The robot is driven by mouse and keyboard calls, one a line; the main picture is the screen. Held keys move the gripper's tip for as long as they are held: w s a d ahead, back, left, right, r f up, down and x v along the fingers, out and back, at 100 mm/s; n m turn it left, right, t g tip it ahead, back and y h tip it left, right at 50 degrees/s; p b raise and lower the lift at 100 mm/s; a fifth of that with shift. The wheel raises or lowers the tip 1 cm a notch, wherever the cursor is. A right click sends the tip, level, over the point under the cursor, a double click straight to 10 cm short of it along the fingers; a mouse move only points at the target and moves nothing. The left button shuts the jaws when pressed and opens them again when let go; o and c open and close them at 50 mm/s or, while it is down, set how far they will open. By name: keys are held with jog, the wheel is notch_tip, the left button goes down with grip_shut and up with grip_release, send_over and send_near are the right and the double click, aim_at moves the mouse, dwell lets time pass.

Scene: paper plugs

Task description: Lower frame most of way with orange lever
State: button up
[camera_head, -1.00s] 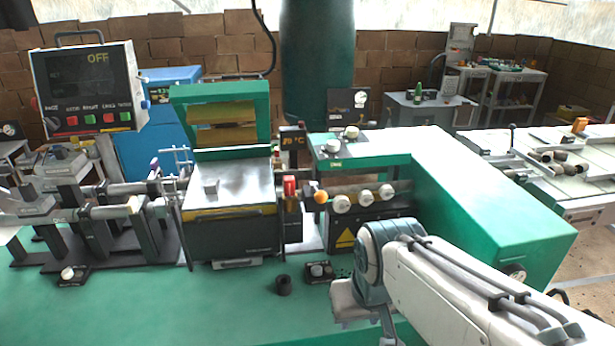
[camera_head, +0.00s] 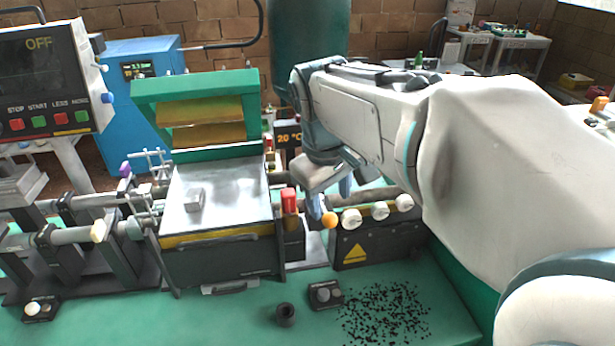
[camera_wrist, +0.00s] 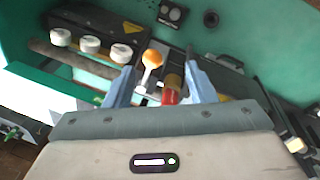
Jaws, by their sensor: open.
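The orange lever has a round orange knob (camera_head: 329,219), just below and between my fingertips in the head view. In the wrist view the orange knob (camera_wrist: 152,58) on its pale stem shows between my two blue fingers. My gripper (camera_head: 331,202) is open, pointing down, with nothing held; it also shows open in the wrist view (camera_wrist: 160,62). I cannot tell whether a finger touches the lever. The green frame (camera_head: 197,95) stands raised and tilted above the metal press bed (camera_head: 225,200), with a small metal block (camera_head: 194,200) on the bed.
A red-topped handle (camera_head: 289,200) stands just left of the orange knob and shows between my fingers in the wrist view (camera_wrist: 171,90). White knobs (camera_head: 380,210) line up to the right. A black cup (camera_head: 286,314) and dark specks lie on the green table in front.

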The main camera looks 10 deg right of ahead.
aim_at(329, 215)
notch_tip(329, 215, up, 3)
jog(key=w+n, duration=0.2)
jog(key=w, duration=0.1)
jog(key=f, duration=0.4)
jog(key=d+f, duration=0.1)
jog(key=f, duration=0.4)
jog(key=w+f, duration=0.1)
jog(key=f, duration=0.3)
jog(key=shift+w+d+f, duration=0.1)
jog(key=shift+d+f, duration=0.05)
jog(key=shift+d, duration=0.1)
jog(key=shift+p, duration=0.3)
grip_shut()
